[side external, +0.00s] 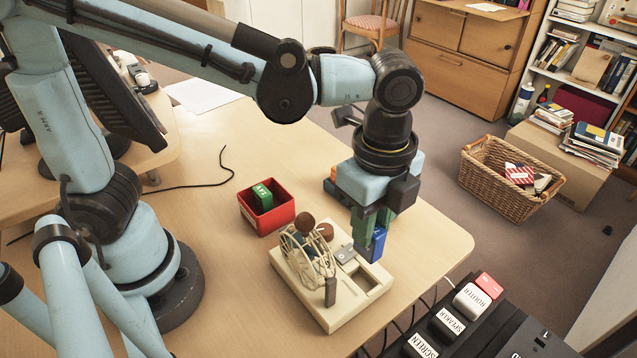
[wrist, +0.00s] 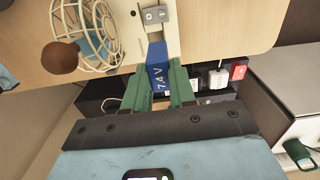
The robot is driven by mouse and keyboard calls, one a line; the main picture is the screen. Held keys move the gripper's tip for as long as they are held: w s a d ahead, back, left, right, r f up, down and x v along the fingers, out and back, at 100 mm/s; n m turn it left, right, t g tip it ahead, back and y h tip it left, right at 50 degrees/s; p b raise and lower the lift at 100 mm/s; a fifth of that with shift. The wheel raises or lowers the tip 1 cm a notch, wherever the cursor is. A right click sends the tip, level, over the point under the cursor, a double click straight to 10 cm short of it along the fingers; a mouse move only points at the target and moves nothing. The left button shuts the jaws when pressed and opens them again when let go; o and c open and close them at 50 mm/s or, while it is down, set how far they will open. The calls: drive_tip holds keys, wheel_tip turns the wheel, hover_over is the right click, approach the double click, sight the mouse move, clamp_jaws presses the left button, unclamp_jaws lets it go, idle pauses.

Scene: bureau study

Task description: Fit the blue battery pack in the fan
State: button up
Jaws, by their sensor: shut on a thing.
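The blue battery pack (side external: 373,243) is held upright between the green fingers of my gripper (side external: 371,226), above the right end of the fan's cream base. In the wrist view the pack (wrist: 158,66) shows the marking 7.4 V between the fingertips of my gripper (wrist: 162,84). The fan (side external: 334,295) has a wire cage and brown knobs, and its base has a rectangular recess near the right side. The fan cage (wrist: 90,28) also shows at the upper left of the wrist view. I cannot tell whether the pack touches the base.
A red box (side external: 267,217) holding a green pack (side external: 262,197) stands left of the fan. A dark cable (side external: 205,184) runs across the table behind. The table right of the fan is clear.

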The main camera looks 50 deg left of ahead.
sight(366, 258)
drive_tip(key=shift+s+d+f, duration=0.25)
drive_tip(key=shift+s+f, duration=0.05)
drive_tip(key=shift+f, duration=1.9)
drive_tip(key=shift+f, duration=1.65)
drive_tip(key=o, duration=1.2)
drive_tip(key=shift+o, duration=0.2)
drive_tip(key=shift+r, duration=3.5)
